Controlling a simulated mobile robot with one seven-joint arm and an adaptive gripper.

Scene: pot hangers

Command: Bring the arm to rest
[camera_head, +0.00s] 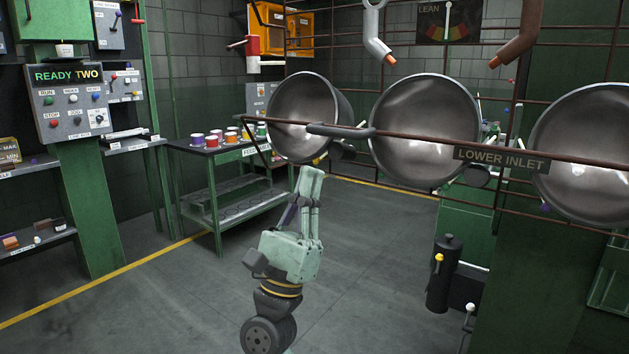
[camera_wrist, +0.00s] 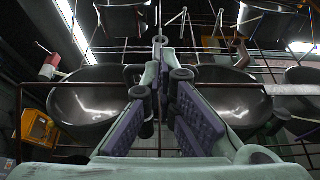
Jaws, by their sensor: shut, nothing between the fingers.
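My gripper (camera_head: 310,175) is a pale green adaptive gripper, pointing up in the lower middle of the head view. It is shut, and nothing shows between its fingers. In the wrist view the purple finger pads of my gripper (camera_wrist: 163,85) are close together in the centre. In the head view its tips are just below the left metal pot (camera_head: 300,105); I cannot tell whether they are apart from it in depth.
A brown rail with a "LOWER INLET" sign (camera_head: 502,159) crosses in front of a middle pot (camera_head: 420,125) and a right pot (camera_head: 590,145). A cart (camera_head: 215,205) with cups stands left. A control panel (camera_head: 75,100) is at far left. Floor around my arm is clear.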

